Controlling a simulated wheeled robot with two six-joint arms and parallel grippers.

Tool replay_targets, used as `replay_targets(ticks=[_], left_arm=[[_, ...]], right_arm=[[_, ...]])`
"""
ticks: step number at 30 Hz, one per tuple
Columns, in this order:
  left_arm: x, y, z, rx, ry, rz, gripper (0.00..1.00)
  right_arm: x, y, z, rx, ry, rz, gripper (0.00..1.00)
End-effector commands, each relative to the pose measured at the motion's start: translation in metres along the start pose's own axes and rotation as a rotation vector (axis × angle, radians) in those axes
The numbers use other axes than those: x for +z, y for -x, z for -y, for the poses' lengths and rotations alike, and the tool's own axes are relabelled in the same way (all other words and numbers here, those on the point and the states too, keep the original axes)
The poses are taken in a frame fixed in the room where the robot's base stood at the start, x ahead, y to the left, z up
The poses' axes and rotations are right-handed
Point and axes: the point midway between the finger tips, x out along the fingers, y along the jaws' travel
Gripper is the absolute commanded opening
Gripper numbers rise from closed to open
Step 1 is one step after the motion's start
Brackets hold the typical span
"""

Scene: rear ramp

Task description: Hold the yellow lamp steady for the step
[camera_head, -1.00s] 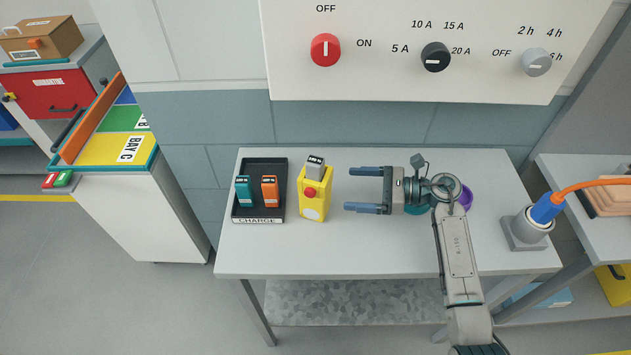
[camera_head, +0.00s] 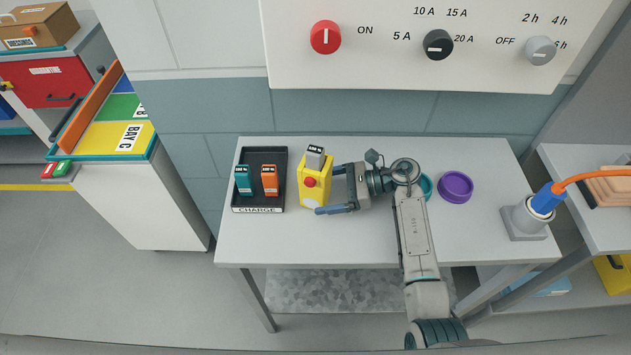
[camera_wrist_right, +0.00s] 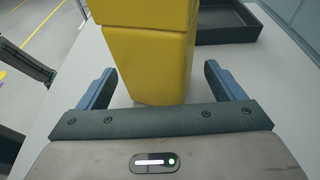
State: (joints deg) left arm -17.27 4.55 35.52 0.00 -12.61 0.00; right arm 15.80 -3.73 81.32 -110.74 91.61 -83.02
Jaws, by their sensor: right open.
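The yellow lamp (camera_head: 313,188) stands upright on the white table, with a red button on its front and a grey block in its top. In the right wrist view the yellow body (camera_wrist_right: 150,62) rises between the two fingers. My right gripper (camera_head: 325,190) is open, with its fingers on either side of the lamp's lower part. In the wrist view (camera_wrist_right: 155,85) a gap shows at each side of the body. My left gripper is not in view.
A black charge tray (camera_head: 283,208) with a teal and an orange block stands left of the lamp. A purple round dish (camera_head: 455,187) and a grey socket with a blue plug (camera_head: 547,200) are to the right. A panel with knobs (camera_head: 400,75) is behind.

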Motion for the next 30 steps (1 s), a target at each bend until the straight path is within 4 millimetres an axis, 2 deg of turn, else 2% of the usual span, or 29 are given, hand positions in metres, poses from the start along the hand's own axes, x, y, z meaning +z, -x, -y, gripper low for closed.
replay_targets(ticks=[1, 6, 16, 20, 22, 23, 30], left_arm=[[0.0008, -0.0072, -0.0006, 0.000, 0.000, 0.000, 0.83], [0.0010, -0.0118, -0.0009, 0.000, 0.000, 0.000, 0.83], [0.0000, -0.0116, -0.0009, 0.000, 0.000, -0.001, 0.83], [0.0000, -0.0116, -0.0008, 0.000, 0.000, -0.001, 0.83], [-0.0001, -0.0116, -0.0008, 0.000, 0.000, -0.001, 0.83], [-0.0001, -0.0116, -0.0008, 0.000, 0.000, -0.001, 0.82], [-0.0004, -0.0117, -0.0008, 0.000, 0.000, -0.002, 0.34]], right_arm=[[-0.0026, -0.0062, 0.0002, 0.000, 0.001, 0.002, 0.88], [-0.0005, -0.0145, 0.0005, -0.001, 0.001, 0.001, 0.88], [0.0009, -0.0159, 0.0005, -0.001, 0.000, 0.000, 0.88], [0.0008, -0.0159, 0.0005, -0.001, 0.000, 0.000, 0.63], [0.0007, -0.0158, 0.0005, -0.001, 0.000, 0.000, 0.61], [0.0007, -0.0158, 0.0005, -0.001, 0.000, 0.000, 0.61], [0.0006, -0.0158, 0.0004, -0.001, 0.000, 0.000, 0.61]])
